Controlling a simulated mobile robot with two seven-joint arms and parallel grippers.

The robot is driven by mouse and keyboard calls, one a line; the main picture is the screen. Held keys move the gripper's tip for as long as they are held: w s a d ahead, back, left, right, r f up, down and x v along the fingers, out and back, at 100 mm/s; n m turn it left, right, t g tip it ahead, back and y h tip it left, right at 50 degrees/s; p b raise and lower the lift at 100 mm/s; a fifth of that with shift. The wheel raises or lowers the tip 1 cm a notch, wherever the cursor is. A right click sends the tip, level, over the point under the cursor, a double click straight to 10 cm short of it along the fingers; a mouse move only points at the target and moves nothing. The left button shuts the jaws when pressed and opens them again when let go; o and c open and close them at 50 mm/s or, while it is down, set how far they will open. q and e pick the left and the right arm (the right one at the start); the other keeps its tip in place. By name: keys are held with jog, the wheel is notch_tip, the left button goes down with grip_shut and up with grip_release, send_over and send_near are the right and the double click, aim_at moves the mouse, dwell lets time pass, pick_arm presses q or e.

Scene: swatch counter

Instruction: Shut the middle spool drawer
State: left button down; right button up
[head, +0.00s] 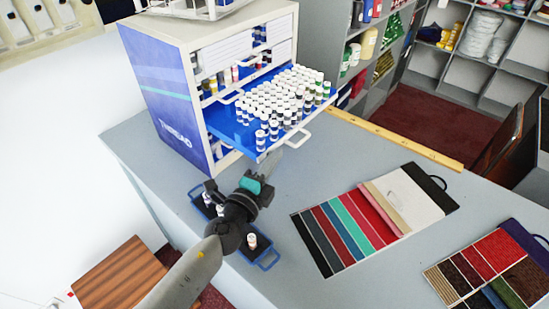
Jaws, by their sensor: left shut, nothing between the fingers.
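The spool cabinet (168,88) stands at the back left of the counter, with a blue side panel. One blue drawer (231,128) is pulled far out to the right, filled with rows of spools (285,93) with white tops. Its white front (292,138) carries a handle. My left gripper (271,163) is shut and empty, just in front of and below the drawer front; I cannot tell whether it touches. My right gripper is not in view.
A blue tray (268,262) with a few spools lies under my left arm. Fabric swatch cards (345,232) and (500,268) lie on the right of the grey counter (285,215). A yellow ruler (395,138) runs along the back edge. A wooden surface (118,280) is at lower left.

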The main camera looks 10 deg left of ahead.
aim_at(223, 128)
pick_arm(q)
jog(key=shift+a, duration=0.1)
jog(key=w+a+b, duration=0.1)
jog(key=w+a, duration=0.2)
jog(key=a, duration=0.1)
jog(key=w+a+b, duration=0.2)
jog(key=w+a, duration=0.1)
jog(key=a, duration=0.2)
jog(key=w+a+b, duration=0.2)
jog(key=w+a, duration=0.1)
jog(key=a, duration=0.2)
jog(key=shift+w+a, duration=0.1)
jog(key=shift+w, duration=0.15)
jog(key=shift+w+a+b, duration=0.3)
jog(key=shift+w+a, duration=0.05)
jog(key=shift+a, duration=0.2)
